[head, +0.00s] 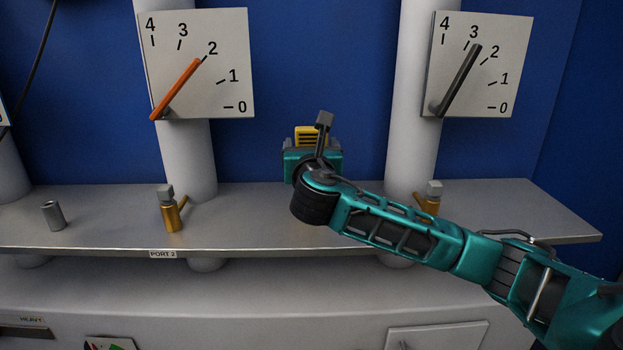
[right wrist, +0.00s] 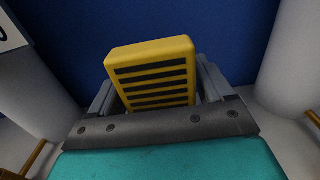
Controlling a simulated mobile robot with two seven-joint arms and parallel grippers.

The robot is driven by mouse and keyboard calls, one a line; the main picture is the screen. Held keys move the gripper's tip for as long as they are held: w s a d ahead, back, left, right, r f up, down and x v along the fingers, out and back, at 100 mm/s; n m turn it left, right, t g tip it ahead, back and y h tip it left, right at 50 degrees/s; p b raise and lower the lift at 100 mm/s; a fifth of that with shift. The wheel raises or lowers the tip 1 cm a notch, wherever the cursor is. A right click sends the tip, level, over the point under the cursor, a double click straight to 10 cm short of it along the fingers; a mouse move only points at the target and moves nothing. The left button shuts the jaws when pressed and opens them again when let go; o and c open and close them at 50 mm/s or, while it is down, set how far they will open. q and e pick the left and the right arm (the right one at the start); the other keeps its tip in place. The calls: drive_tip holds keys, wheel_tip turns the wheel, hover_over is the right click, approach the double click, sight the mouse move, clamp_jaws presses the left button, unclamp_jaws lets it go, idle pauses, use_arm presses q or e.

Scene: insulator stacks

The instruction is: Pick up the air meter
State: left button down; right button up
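The air meter is a yellow block with dark slots; it shows in the head view (head: 305,132) above and behind my right gripper, against the blue wall. In the right wrist view the air meter (right wrist: 152,72) sits between the two grey fingers of my right gripper (right wrist: 160,90), one close on each side. The fingers appear shut on it, and its lower part is hidden behind the gripper body. The meter seems to be above the shelf. My left gripper is not in view.
A grey metal shelf (head: 100,235) carries a small grey cylinder (head: 53,215), a brass valve (head: 171,213) and another brass valve (head: 430,203) partly behind my right arm. White pipes rise behind, with a left dial (head: 225,75) and a right dial (head: 510,75).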

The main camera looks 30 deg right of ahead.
drive_tip(key=c, duration=1.2)
drive_tip(key=shift+c, duration=1.1)
drive_tip(key=shift+r, duration=0.1)
